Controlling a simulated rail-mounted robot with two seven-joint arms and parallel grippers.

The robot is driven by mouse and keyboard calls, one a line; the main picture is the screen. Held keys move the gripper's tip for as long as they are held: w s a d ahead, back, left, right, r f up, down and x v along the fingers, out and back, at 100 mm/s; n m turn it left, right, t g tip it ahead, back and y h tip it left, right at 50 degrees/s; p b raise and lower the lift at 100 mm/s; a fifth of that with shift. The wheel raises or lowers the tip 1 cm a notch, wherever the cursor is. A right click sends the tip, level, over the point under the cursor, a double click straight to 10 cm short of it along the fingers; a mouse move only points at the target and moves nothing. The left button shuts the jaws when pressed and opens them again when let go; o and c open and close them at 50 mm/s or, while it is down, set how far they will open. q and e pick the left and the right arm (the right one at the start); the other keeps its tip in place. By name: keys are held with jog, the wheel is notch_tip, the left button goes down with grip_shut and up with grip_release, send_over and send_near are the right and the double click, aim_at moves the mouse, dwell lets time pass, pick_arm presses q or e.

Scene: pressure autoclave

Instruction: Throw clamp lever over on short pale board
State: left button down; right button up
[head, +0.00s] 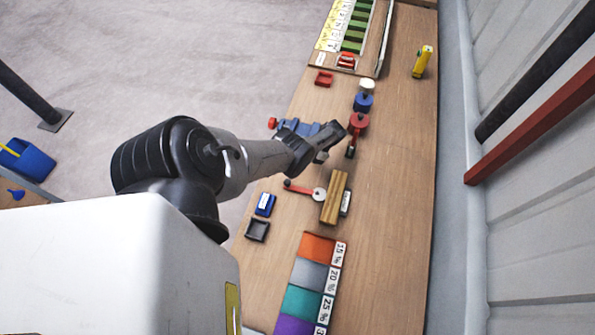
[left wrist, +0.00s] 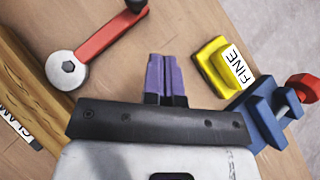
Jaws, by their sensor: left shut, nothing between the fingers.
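The short pale board (head: 334,198) lies on the bench below my left arm in the head view. It also shows at the left edge of the left wrist view (left wrist: 30,88). The red clamp lever (head: 303,190) has a round pale pivot beside the board, and its dark knob points left, away from the board. In the left wrist view the lever (left wrist: 105,35) runs from the pivot up to the knob at the top edge. My left gripper (left wrist: 164,62) has its purple fingers shut and empty, apart from the lever. Its fingertips are hidden in the head view.
A blue vise (left wrist: 268,112) and a yellow block (left wrist: 214,68) labelled FINE are near my left gripper. A red-and-black clamp (head: 357,125) stands beyond it. Coloured trays (head: 310,275) lie at the near end.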

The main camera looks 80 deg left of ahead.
pick_arm(q)
jog(key=a+b+v, duration=0.1)
jog(key=v, duration=0.6)
jog(key=shift+s+a+r, duration=0.2)
jog(key=shift+s+a, duration=0.1)
dwell(0.4)
